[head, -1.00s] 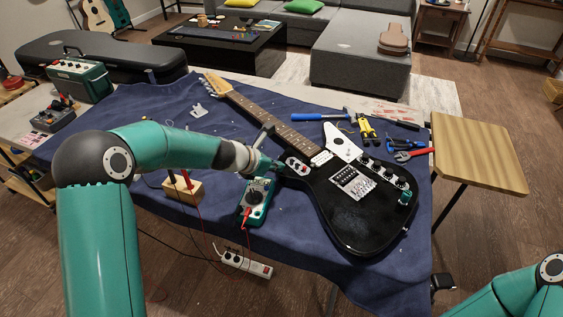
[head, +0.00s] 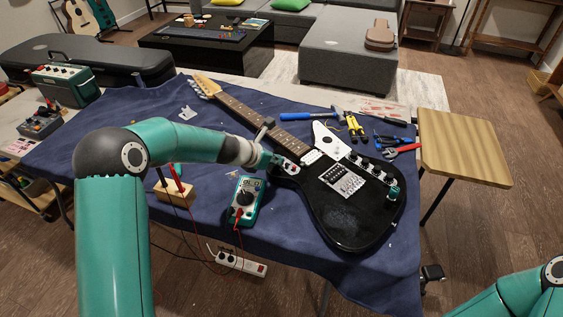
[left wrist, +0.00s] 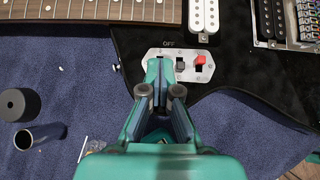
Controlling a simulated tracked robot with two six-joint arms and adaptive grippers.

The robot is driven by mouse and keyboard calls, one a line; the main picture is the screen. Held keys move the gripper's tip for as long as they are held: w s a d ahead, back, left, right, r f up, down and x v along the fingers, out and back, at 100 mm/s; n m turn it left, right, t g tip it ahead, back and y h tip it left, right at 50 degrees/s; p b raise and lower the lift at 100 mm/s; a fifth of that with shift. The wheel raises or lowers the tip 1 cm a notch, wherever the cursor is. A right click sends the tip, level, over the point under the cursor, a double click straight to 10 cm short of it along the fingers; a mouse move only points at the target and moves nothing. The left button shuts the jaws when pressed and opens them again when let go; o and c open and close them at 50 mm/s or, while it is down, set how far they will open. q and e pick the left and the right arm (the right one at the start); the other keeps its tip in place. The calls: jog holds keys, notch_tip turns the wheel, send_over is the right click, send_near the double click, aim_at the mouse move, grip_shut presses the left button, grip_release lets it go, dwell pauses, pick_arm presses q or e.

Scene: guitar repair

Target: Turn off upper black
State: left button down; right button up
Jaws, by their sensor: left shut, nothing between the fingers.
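The black electric guitar (head: 345,210) lies on a blue cloth on the table. Its silvery switch plate (head: 292,170) is on the body's upper edge. In the left wrist view the plate (left wrist: 208,73) is marked OFF and carries a black switch (left wrist: 180,66) and a red switch (left wrist: 199,60). My left gripper (left wrist: 160,72) is shut and empty. Its fingertips are over the plate's left part, just left of the black switch, and hide what lies beneath; contact cannot be told. In the head view my left gripper (head: 279,162) is at the plate. My right gripper is out of view.
A multimeter (head: 243,200) with a red lead lies below the guitar, beside a wooden block (head: 173,192) holding red probes. Pliers (head: 390,140) and other tools lie behind the body.

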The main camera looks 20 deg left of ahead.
aim_at(274, 168)
pick_arm(q)
jog(key=shift+w+d+f, duration=0.1)
jog(key=shift+w+d, duration=0.05)
jog(key=shift+w, duration=0.05)
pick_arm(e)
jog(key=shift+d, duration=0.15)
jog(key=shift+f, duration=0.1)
pick_arm(q)
jog(key=shift+s+f+b, duration=0.2)
jog(key=shift+s+b, duration=0.1)
jog(key=shift+s, duration=0.1)
jog(key=shift+s+a+f+b, duration=0.1)
jog(key=shift+s+a+b, duration=0.3)
jog(key=shift+s, duration=0.2)
jog(key=shift+s+a+b, duration=0.25)
jog(key=shift+s+a, duration=0.15)
jog(key=shift+s, duration=0.2)
jog(key=p+v, duration=0.2)
jog(key=v, duration=0.8)
jog(key=shift+s+r, duration=0.2)
jog(key=shift+r, duration=0.1)
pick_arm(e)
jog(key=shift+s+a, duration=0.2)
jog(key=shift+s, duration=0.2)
pick_arm(q)
jog(key=shift+a, duration=0.1)
